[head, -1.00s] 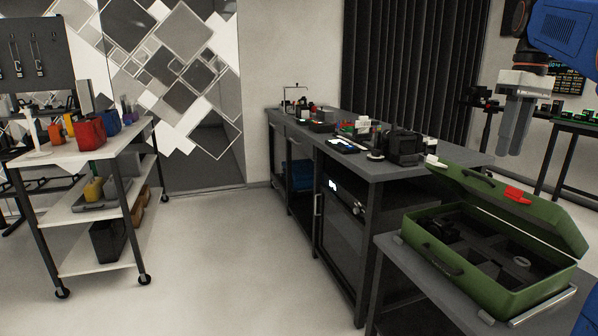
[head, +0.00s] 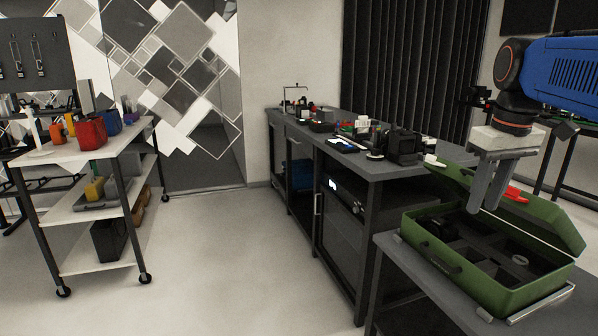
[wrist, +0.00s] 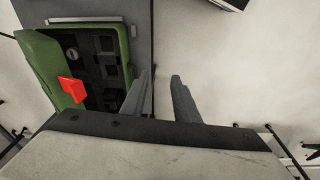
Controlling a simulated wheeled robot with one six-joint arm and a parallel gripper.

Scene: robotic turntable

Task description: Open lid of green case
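The green case (head: 470,285) sits on a grey table at the lower right of the head view. Its green lid (head: 568,228) stands raised and tilted back, and the dark compartments inside show. A red piece (head: 516,194) is on the lid's edge; it also shows in the wrist view (wrist: 72,89). My gripper (head: 487,208) hangs above the case, in front of the lid and hiding part of it. In the wrist view my gripper's fingers (wrist: 163,76) are apart with nothing between them. The case (wrist: 90,29) lies left of them there.
A grey workbench (head: 375,172) with several small tools and devices stands behind and left of the case. A shelf cart (head: 75,205) with coloured containers is at the far left. The floor (head: 230,260) between them is clear.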

